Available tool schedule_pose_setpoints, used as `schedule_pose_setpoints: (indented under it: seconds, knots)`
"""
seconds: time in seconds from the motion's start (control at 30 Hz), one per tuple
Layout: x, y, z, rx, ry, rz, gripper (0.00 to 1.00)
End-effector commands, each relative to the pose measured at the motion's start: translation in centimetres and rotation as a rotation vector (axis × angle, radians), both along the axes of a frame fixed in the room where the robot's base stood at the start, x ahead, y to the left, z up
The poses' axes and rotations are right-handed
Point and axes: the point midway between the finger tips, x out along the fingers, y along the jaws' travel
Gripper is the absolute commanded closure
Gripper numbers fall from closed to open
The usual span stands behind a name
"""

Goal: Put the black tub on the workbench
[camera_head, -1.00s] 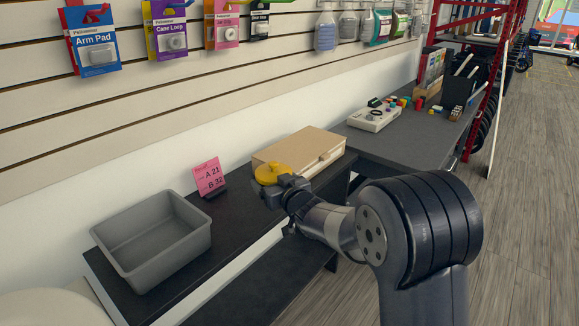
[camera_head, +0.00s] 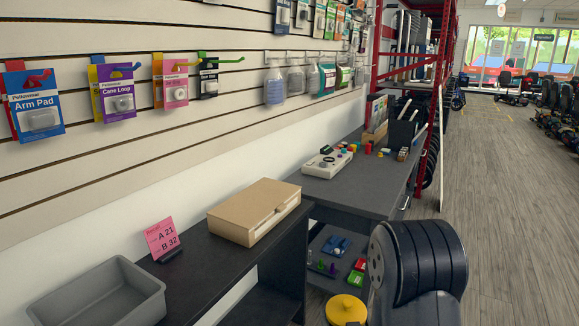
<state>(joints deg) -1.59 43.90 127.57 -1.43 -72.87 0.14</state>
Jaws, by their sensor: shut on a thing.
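A round yellow lid-like top with a small knob (camera_head: 345,308) shows at the bottom edge, just left of my arm. It moves with my arm; the body under it is hidden, so I cannot tell if it is the black tub. My gripper is at this thing, its fingers hidden below the frame edge; a second ago it was beside the yellow top. A dark bench (camera_head: 205,262) is at the lower left and a grey-topped bench (camera_head: 352,190) stands beyond it. I cannot tell which is the workbench.
The dark bench holds a grey bin (camera_head: 100,297), a pink sign (camera_head: 162,238) and a tan box (camera_head: 254,211). The grey-topped bench holds a pale control box (camera_head: 326,162), small coloured pieces and a black holder (camera_head: 402,133). Its near part is clear. A red rack (camera_head: 446,60) stands behind.

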Motion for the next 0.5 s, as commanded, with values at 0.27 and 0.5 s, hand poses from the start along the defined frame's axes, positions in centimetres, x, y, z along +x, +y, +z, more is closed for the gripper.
schedule_pose_setpoints:
  seconds: [0.27, 0.5]
  knots:
    - [-1.5, -1.8, 0.9, 0.000, -0.004, -0.054, 0.69]
    - [-1.2, -1.8, 2.6, 0.000, -0.003, -0.053, 0.69]
